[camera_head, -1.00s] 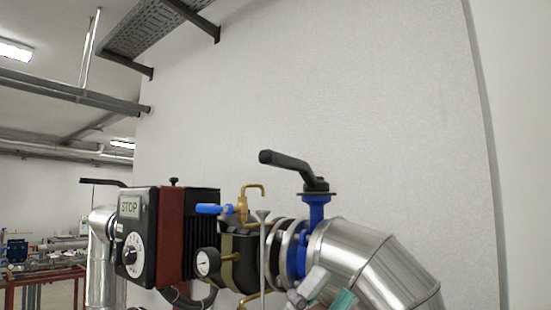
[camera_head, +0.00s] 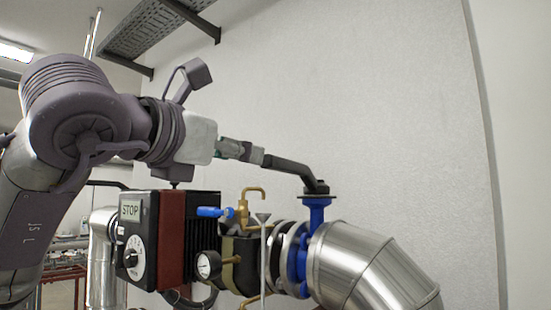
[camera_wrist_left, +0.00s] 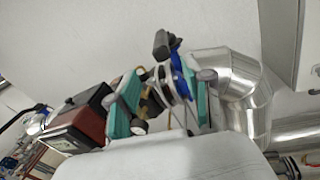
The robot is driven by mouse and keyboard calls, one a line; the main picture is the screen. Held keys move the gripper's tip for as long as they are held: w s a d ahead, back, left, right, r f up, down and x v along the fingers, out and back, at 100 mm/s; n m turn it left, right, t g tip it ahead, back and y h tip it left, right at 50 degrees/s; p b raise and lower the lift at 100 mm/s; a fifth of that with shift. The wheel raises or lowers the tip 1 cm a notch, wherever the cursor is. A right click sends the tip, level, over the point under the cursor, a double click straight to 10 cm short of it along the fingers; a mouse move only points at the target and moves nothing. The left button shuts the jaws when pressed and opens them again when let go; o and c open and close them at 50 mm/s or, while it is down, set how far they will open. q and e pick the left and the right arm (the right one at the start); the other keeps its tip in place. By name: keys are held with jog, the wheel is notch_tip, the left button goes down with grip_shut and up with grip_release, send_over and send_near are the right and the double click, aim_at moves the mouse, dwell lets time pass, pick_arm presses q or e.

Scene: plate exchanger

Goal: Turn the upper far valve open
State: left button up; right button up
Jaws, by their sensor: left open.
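A black lever handle (camera_head: 290,167) sits on a blue valve (camera_head: 316,210) above the shiny pipe elbow. The lever points left and slightly up from its stem. My left gripper (camera_head: 262,156) comes in from the left at the lever's free end. In the left wrist view, its teal-padded fingers (camera_wrist_left: 158,72) are spread apart, with the black lever end (camera_wrist_left: 162,44) showing between and just beyond their tips. I cannot tell whether they touch it. Another black lever (camera_head: 108,184) on the left pipe is partly hidden by my arm. My right gripper is out of view.
The control box marked STOP (camera_head: 140,235) stands below my left arm. A brass pipe (camera_head: 247,199) with a blue handle (camera_head: 210,212) and a gauge (camera_head: 207,264) stand left of the valve. A white wall (camera_head: 400,120) is behind, with free room above the lever.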

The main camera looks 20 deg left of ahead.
aim_at(276, 163)
pick_arm(q)
jog(key=w+p, duration=0.1)
jog(key=w, duration=0.2)
jog(key=w+d+p, duration=0.1)
jog(key=w+p, duration=0.1)
jog(key=w, duration=0.2)
jog(key=w+d+p, duration=0.1)
jog(key=w+p, duration=0.1)
jog(key=w, duration=0.2)
jog(key=shift+d, duration=0.1)
jog(key=shift+w+d, duration=0.1)
jog(key=shift+w, duration=0.4)
grip_shut()
